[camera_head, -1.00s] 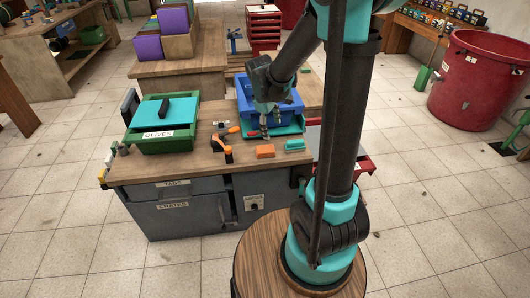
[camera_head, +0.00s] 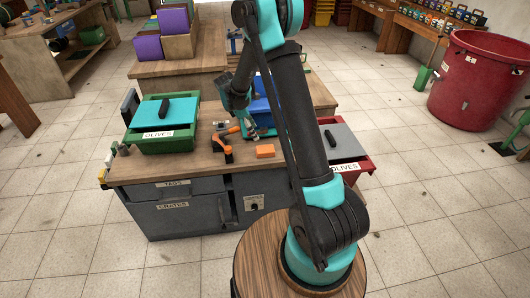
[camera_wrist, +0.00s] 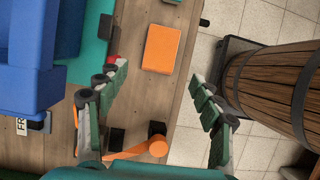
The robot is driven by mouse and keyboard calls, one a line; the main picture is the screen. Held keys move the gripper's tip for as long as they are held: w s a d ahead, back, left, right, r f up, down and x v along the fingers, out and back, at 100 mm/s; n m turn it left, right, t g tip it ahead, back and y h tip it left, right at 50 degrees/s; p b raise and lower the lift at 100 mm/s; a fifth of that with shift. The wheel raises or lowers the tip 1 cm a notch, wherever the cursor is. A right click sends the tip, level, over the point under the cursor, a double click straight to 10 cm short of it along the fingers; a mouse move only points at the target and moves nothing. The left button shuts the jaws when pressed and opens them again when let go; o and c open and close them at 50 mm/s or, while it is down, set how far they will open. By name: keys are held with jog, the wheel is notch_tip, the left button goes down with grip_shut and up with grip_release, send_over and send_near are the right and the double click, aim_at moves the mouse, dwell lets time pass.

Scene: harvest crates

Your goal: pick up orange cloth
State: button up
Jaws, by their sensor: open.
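The orange cloth (camera_head: 265,151) is a small flat rectangle lying on the wooden worktop near its front edge. In the wrist view the orange cloth (camera_wrist: 161,48) lies at upper middle, ahead of the fingertips and in line with the gap between them. My gripper (camera_wrist: 158,76) is open with nothing between its fingertips. In the head view my gripper (camera_head: 248,128) is over the worktop, behind and left of the cloth, partly blending with what is behind it. Its height above the worktop is hard to tell.
An orange-handled tool (camera_head: 224,147) lies left of the cloth. A blue crate (camera_head: 261,110) is behind, partly hidden by my arm. A green crate (camera_head: 165,139) stands left, a red crate (camera_head: 358,168) right. In the wrist view, a wooden barrel-like thing (camera_wrist: 270,92) fills the right.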

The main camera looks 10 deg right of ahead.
aim_at(265, 149)
jog(key=x, duration=1.2)
jog(key=shift+s+a+f, duration=0.1)
jog(key=shift+f, duration=0.05)
jog(key=c, duration=1)
notch_tip(265, 149, up, 20)
jog(key=shift+r, duration=0.1)
